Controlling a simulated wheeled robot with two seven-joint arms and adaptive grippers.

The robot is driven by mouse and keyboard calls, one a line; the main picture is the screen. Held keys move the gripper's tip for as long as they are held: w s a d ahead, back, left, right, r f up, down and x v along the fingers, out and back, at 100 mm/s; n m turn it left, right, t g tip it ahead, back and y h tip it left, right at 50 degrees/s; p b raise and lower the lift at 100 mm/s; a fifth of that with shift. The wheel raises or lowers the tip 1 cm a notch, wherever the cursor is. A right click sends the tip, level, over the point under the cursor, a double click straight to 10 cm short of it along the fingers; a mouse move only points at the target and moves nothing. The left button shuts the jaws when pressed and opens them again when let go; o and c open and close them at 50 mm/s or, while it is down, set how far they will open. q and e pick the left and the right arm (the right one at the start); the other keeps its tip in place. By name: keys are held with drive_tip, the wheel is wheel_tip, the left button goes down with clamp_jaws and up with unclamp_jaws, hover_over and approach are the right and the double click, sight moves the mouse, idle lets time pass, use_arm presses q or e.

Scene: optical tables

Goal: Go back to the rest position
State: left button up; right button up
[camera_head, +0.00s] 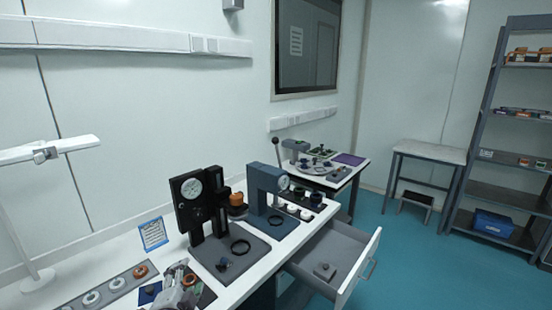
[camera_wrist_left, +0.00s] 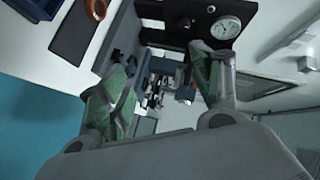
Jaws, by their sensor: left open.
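My left gripper (camera_head: 180,277) shows at the bottom of the head view, low over the near part of the white bench (camera_head: 75,272). In the left wrist view its two green-padded fingers (camera_wrist_left: 160,75) are spread apart with nothing held between them. The black gauge stand (camera_head: 195,205) stands beyond the gripper in the head view. Its dial (camera_wrist_left: 226,27) also shows in the left wrist view, beyond the fingers. My right gripper is in neither view.
A blue-grey gauge press (camera_head: 266,190) stands right of the black stand. A drawer (camera_head: 345,262) is pulled open at the bench front. A grey strip (camera_head: 72,304) with ring parts and a lamp (camera_head: 45,155) are at left. A second table (camera_head: 345,175) and shelves (camera_head: 500,190) stand farther off.

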use_arm(q)
drive_tip(key=s+d+f+n+g+h, duration=0.1)
drive_tip(key=s+f+n+g, duration=0.45)
drive_tip(key=s+f, duration=0.35)
drive_tip(key=s+d+f+n+g+h, duration=0.1)
drive_tip(key=s+f+n+g, duration=0.6)
drive_tip(key=s, duration=0.5)
wheel_tip(320, 180, down, 34)
drive_tip(key=s+m, duration=0.3)
drive_tip(key=s+a+f, duration=0.2)
drive_tip(key=s+f, duration=0.7)
drive_tip(key=s, duration=0.1)
drive_tip(key=s+a+f+g, duration=0.1)
drive_tip(key=s+a+f, duration=0.1)
drive_tip(key=s+f, duration=0.8)
drive_tip(key=shift+s+f, duration=0.25)
drive_tip(key=shift+s, duration=0.55)
drive_tip(key=shift+o, duration=0.4)
drive_tip(key=shift+g, duration=0.25)
